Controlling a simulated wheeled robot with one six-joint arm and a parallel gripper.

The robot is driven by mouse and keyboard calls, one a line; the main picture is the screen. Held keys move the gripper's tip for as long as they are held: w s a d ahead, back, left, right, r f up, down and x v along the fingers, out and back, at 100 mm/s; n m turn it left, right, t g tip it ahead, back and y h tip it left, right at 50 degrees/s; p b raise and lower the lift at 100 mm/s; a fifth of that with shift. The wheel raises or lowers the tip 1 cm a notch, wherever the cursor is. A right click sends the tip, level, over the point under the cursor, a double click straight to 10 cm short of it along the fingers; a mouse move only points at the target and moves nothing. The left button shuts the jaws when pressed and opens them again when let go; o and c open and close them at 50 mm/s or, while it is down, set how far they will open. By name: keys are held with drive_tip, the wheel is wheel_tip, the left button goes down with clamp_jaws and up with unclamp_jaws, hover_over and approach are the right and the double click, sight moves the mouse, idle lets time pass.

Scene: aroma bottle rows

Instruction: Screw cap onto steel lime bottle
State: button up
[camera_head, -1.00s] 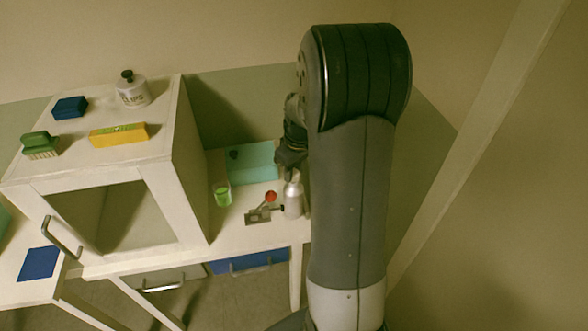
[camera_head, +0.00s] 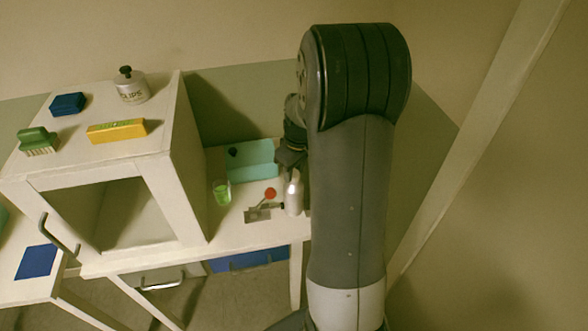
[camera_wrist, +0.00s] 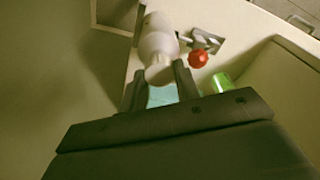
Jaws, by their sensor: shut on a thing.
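The steel bottle (camera_head: 293,197) stands upright on the right of the white bench, beside a small grey clamp (camera_head: 262,212) with a red knob (camera_head: 270,193). My gripper (camera_head: 290,168) is directly above the bottle, partly hidden by my arm. In the wrist view the bottle (camera_wrist: 157,38) lies beyond the fingertips. My gripper (camera_wrist: 157,78) is shut on a small pale piece at the bottle's top end, which looks like the cap (camera_wrist: 158,73). The cap and bottle appear in line; whether they touch is hard to tell. The lime label is not visible.
A glass with green liquid (camera_head: 222,192) stands left of the clamp. A teal tray (camera_head: 250,160) lies behind. A white cabinet (camera_head: 180,150) rises at left, carrying a jar (camera_head: 131,88), yellow box (camera_head: 117,131), blue block (camera_head: 67,103) and green brush (camera_head: 38,141).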

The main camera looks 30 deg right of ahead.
drive_tip(key=shift+f+b, duration=0.65)
idle(0.7)
idle(0.3)
drive_tip(key=o, duration=1)
drive_tip(key=shift+r, duration=0.1)
drive_tip(key=shift+c, duration=0.3)
wheel_tip(320, 180, up, 7)
drive_tip(key=p, duration=0.5)
drive_tip(key=shift+o, duration=0.4)
drive_tip(key=shift+s, duration=0.1)
